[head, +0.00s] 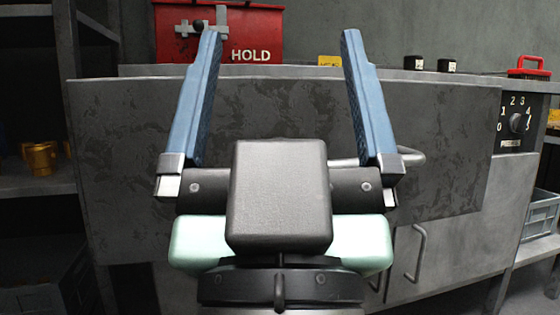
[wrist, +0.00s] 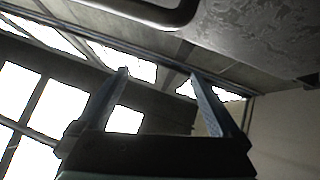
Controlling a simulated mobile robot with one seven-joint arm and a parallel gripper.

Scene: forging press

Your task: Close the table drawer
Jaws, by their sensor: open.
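The table drawer's wide, scuffed grey front (head: 290,110) spans the middle of the head view and appears to stand forward of the cabinet. Its bar handle (head: 410,160) is mostly hidden behind my gripper; only its right end shows. My gripper (head: 280,38) is in front of the drawer, its two blue fingers spread wide with nothing between them. In the wrist view, my gripper (wrist: 160,73) is also open and empty. The dark handle (wrist: 150,8) and part of the drawer front (wrist: 265,35) show at the top there. I cannot tell whether anything touches.
A red HOLD box (head: 255,45) and a red-handled item (head: 528,67) are on the worktop. A control dial (head: 516,123) is at the right. Cabinet doors (head: 440,255) are below the drawer. Shelving with brass parts (head: 40,158) is at left, and a grey crate (head: 540,213) at right.

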